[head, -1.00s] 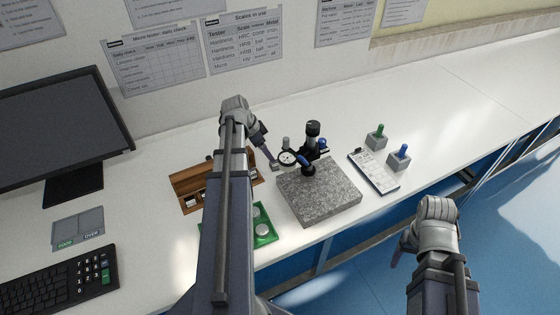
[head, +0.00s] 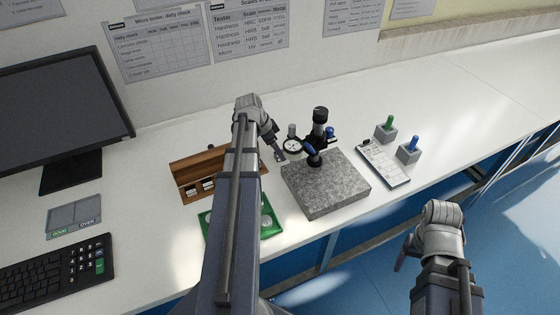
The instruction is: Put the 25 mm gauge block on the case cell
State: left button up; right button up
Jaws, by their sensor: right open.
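The wooden case (head: 184,167) lies on the bench left of the granite base, partly behind my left arm. Small metallic blocks (head: 208,184) sit in its visible cells; I cannot tell which is 25 mm, or whether it is among them. My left gripper (head: 279,154) points down beside the dial gauge (head: 293,146), near the left rear corner of the granite base (head: 325,186). Its fingers are too small to show whether they are apart or hold a block. My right gripper (head: 402,256) is open and empty, in front of the bench over the blue floor.
A green tray (head: 272,228) with round pieces lies in front of the case, partly hidden by my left arm. The monitor (head: 60,120) stands left. The far right bench is clear.

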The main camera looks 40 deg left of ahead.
pick_arm(q)
jog(key=shift+b+x, duration=0.4)
jog(key=shift+x, duration=0.55)
jog(key=shift+r, duration=0.1)
jog(key=shift+c, duration=0.3)
grip_shut()
